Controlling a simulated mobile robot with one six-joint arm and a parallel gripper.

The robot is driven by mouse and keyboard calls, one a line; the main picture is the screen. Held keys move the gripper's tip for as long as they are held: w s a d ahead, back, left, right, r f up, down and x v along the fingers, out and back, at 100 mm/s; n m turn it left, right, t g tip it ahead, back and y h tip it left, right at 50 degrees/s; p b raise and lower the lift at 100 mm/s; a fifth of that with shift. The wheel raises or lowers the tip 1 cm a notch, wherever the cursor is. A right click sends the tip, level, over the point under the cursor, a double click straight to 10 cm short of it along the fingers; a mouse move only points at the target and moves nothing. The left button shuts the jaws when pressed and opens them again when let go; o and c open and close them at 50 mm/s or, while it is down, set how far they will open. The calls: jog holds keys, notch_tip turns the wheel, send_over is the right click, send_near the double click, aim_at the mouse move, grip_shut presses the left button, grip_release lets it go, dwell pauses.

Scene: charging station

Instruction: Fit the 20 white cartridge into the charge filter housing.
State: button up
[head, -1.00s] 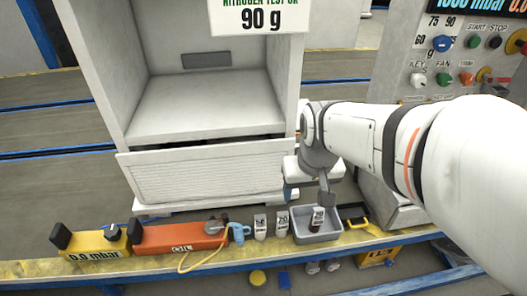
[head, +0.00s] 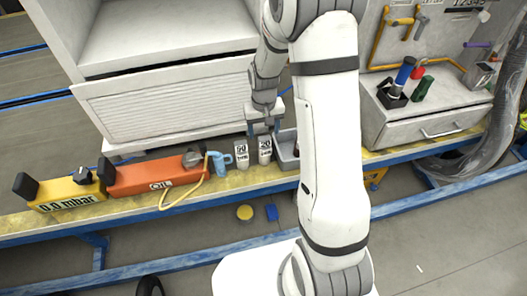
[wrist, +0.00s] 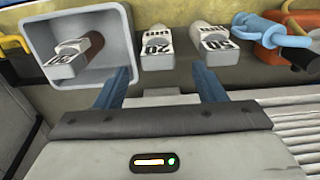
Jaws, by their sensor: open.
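The white cartridge marked 20 (wrist: 156,50) stands on the yellow bench edge, and it also shows in the head view (head: 265,156). My gripper (wrist: 160,69) is open and empty, its two blue-grey fingers on either side of the line to this cartridge. In the head view my gripper (head: 263,127) is just above and behind it. Whether the fingers touch it I cannot tell. A white cartridge marked 50 (wrist: 218,46) stands beside it. A brown-bodied cartridge (wrist: 88,47) with a white label lies in the grey tray (wrist: 113,78). I cannot pick out the charge filter housing.
A grey drawer cabinet (head: 424,125) is at the right. The white machine (head: 165,105) stands close behind.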

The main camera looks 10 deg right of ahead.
aim_at(265, 138)
notch_tip(265, 138, down, 6)
jog(key=shift+d+r+b, duration=0.1)
jog(key=shift+r+b, duration=0.15)
jog(key=shift+b, duration=0.15)
jog(key=c, duration=1.4)
